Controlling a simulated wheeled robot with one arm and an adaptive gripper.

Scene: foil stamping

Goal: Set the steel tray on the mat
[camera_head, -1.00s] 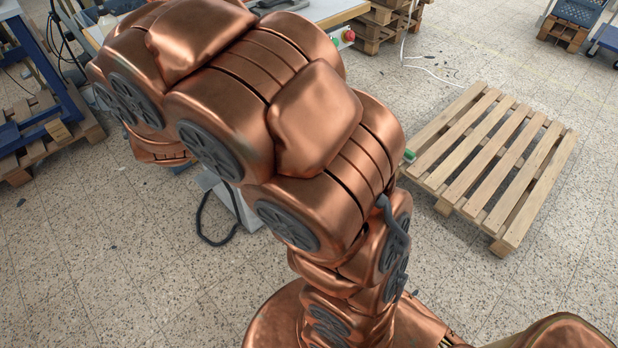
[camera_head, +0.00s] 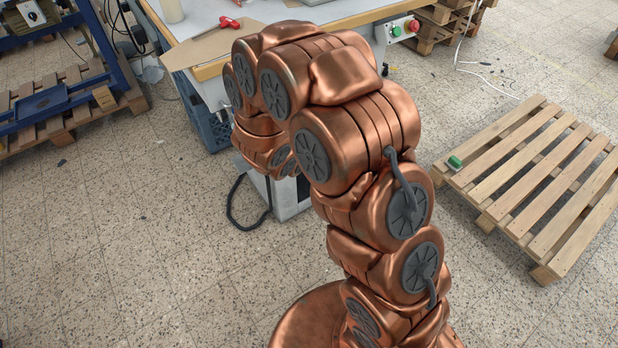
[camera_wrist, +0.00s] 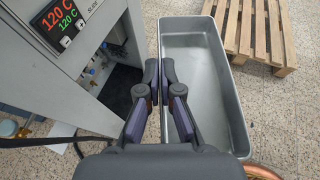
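The steel tray (camera_wrist: 240,122) is a long, deep grey trough that fills the right middle of the wrist view. My gripper (camera_wrist: 160,66) has its two dark fingers close together, one on each side of the tray's left wall, and looks shut on that rim. The near end of the tray is partly covered by my gripper. In the head view my copper-coloured arm hides the tray and gripper. I cannot make out the mat in either view.
A grey machine with a 120 C display (camera_wrist: 65,20) stands left of the tray. A wooden pallet (camera_head: 530,180) carries a small green object (camera_head: 454,162). A worktable (camera_head: 330,12) with a control box (camera_head: 400,28) is behind my arm.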

